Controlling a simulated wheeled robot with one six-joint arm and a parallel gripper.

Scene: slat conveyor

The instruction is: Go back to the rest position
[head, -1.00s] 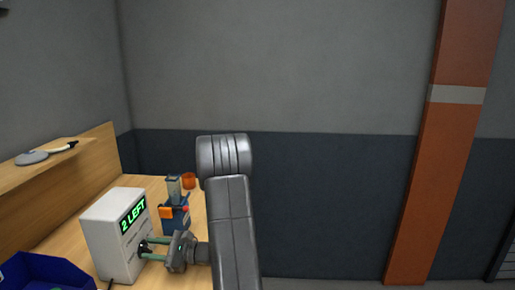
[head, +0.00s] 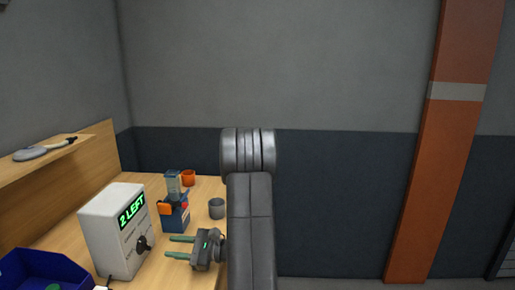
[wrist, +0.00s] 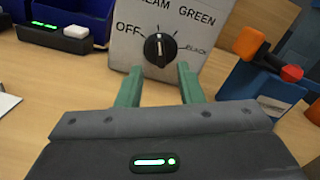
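My gripper (head: 168,247) is over the wooden bench in the head view, with its two green fingers pointing left. In the wrist view the fingers (wrist: 159,70) are apart with nothing between them. Ahead of them is a white box (head: 112,235) with a lit "2 LEFT" display. Its black knob (wrist: 160,48) is in the wrist view, with its white mark pointing up among the labels "OFF", "GREEN", "BLACK" and one ending in "EAM". The fingers appear clear of the knob.
A blue device with an orange part (head: 175,215) stands behind the gripper. A grey cup (head: 216,208) and an orange cup (head: 188,178) stand near it. A blue bin (head: 40,272) is at the front left. A shelf (head: 50,158) runs along the left. Above the gripper is free room.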

